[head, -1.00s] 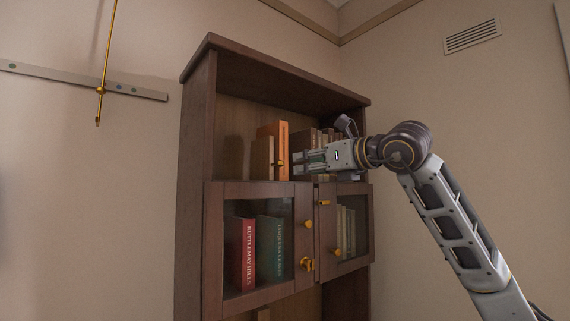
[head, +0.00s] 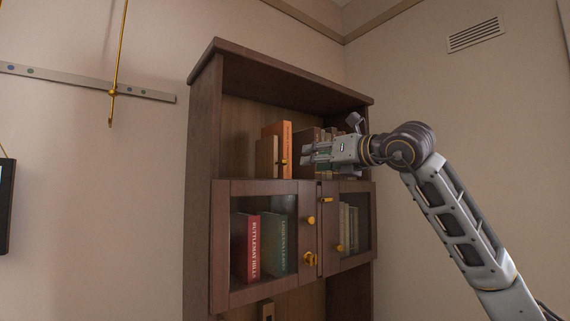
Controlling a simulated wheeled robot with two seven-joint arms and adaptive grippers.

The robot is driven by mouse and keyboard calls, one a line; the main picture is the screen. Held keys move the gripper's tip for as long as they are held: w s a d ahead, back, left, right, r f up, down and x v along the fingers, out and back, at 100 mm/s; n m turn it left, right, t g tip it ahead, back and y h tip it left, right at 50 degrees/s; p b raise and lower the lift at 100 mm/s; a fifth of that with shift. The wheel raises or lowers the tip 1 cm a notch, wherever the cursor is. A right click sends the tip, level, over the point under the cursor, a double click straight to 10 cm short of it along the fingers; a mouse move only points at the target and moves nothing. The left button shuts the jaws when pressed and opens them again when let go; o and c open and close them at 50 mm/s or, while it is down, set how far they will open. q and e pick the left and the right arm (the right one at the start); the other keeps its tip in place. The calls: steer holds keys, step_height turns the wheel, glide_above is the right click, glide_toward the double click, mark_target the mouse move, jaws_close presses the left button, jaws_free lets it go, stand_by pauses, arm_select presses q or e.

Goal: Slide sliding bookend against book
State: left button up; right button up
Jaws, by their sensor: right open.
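On the upper open shelf of the dark bookcase, an orange upright piece (head: 279,150) with a small gold knob low on its edge stands beside a shorter tan wooden piece (head: 266,157). They look close together. I cannot tell for certain which is the bookend and which is the book. My right gripper (head: 307,153) comes in from the right, open and empty, its fingertips just right of the orange piece with a small gap in the picture. Dark brown books (head: 309,140) stand behind it and are partly hidden by it. My left gripper is out of view.
Below the shelf are two glass doors with gold knobs (head: 311,220). A red book (head: 246,248) and a green book (head: 274,243) stand behind the left door. The bookcase side wall (head: 204,150) bounds the shelf at left, with bare shelf space beside the tan piece.

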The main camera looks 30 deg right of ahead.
mark_target(286, 163)
steer(key=shift+w+a+p, duration=0.15)
steer(key=shift+w+p, duration=0.65)
steer(key=shift+w, duration=1.5)
steer(key=shift+w+a+p, duration=0.2)
steer(key=shift+w+p, duration=0.55)
steer(key=shift+w, duration=1.6)
steer(key=shift+w+a+p, duration=0.15)
steer(key=shift+w+p, duration=0.65)
steer(key=shift+w, duration=1.5)
jaws_close()
steer(key=shift+f, duration=0.1)
